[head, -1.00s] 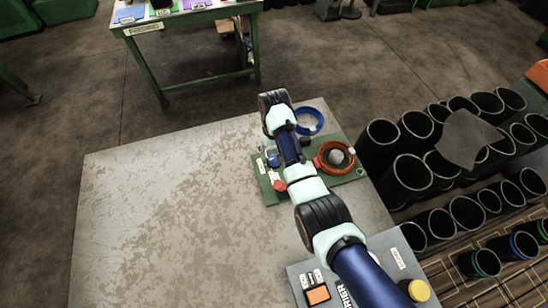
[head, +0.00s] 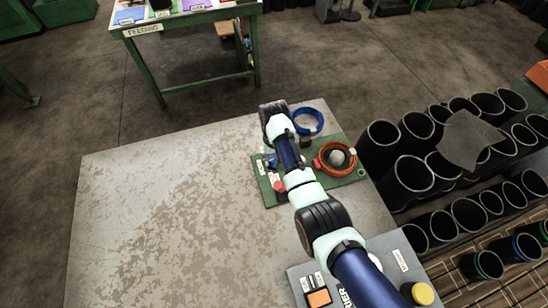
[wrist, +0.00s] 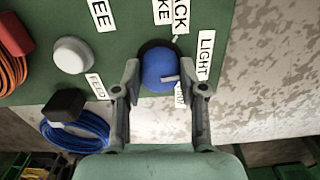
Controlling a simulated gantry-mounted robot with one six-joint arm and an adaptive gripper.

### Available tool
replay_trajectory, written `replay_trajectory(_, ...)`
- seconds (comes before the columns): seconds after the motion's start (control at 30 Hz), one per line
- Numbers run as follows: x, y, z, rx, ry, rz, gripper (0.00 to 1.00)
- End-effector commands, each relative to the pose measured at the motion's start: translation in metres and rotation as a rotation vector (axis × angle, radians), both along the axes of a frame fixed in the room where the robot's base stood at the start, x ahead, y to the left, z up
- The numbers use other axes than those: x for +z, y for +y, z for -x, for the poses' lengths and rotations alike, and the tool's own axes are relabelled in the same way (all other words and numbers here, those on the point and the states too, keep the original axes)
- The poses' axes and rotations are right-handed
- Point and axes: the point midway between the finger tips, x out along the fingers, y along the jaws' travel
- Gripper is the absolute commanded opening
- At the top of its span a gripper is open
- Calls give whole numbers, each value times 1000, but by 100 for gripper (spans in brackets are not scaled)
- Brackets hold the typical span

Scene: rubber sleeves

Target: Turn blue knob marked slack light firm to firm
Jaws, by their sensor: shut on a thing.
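My gripper (wrist: 166,83) is shut on the knob, one finger on each side. In the head view, a bit of blue (head: 271,160) shows beside my arm, which hides the gripper.
A white round knob (wrist: 72,55), a black block (wrist: 65,105) and a blue coil (wrist: 75,130) lie left of the gripper. An orange coil (head: 335,158) is on the panel's right. Black tubes (head: 410,180) stand right of the table (head: 150,210). The table's left is clear.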

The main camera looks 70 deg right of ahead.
Motion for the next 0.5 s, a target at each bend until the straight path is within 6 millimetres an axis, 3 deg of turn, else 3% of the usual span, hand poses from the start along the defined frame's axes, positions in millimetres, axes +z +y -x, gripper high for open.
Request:
replay_trajectory(0.27, 2, 0, 0, -57, 1, -2, 6)
replay_trajectory(0.5, 3, 0, 0, -213, 1, -1, 6)
